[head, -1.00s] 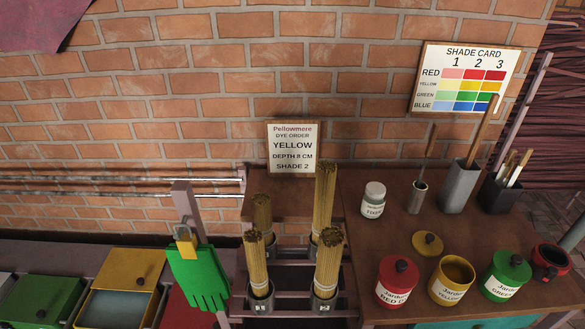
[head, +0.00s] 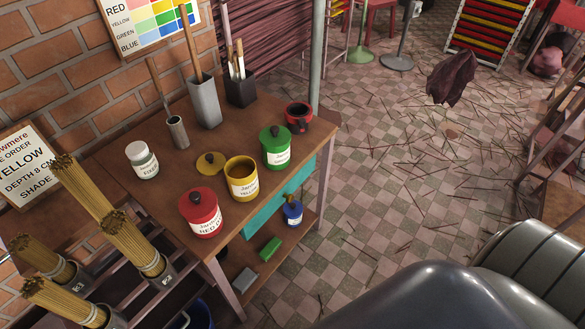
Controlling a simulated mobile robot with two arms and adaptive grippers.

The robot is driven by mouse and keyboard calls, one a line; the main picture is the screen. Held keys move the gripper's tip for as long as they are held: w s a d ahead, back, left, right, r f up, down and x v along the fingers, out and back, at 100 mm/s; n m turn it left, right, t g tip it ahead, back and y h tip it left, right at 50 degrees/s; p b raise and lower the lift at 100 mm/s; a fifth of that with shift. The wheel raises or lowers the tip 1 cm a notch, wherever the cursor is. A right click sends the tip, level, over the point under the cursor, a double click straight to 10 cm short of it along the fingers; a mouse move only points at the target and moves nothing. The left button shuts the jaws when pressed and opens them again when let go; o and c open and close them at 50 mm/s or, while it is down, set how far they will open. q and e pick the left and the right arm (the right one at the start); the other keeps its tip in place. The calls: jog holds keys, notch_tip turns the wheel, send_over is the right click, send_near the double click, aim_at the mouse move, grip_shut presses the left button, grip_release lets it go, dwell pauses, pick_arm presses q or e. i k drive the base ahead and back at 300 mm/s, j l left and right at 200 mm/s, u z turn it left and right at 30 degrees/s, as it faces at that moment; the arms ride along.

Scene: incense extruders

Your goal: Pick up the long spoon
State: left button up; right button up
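A thin, dark long handle (head: 157,84) stands tilted in a small metal cup (head: 178,132) on the wooden table. A thicker, light wooden handle (head: 190,42) rises from a tall grey container (head: 204,102) beside it. The lower ends of both are hidden inside their holders, so I cannot tell which is the long spoon. Both holders stand toward the wall side of the table. Neither of my grippers is in view.
On the table (head: 118,188) are a white-lidded jar (head: 142,159), red (head: 201,212), yellow (head: 242,179) and green (head: 275,147) pots, a loose yellow lid (head: 211,162), a dark brush holder (head: 240,88) and a red-black pot (head: 299,117). Incense bundles stand left. Tiled floor (head: 370,180) lies right.

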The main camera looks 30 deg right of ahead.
aim_at(152, 69)
jog(key=z, duration=0.5)
jog(key=u, duration=2.4)
jog(key=z, duration=1.95)
jog(key=i+l+u, duration=0.1)
jog(key=l+u, duration=0.15)
jog(key=i+l+u, duration=0.2)
jog(key=l, duration=0.15)
jog(key=k, duration=0.1)
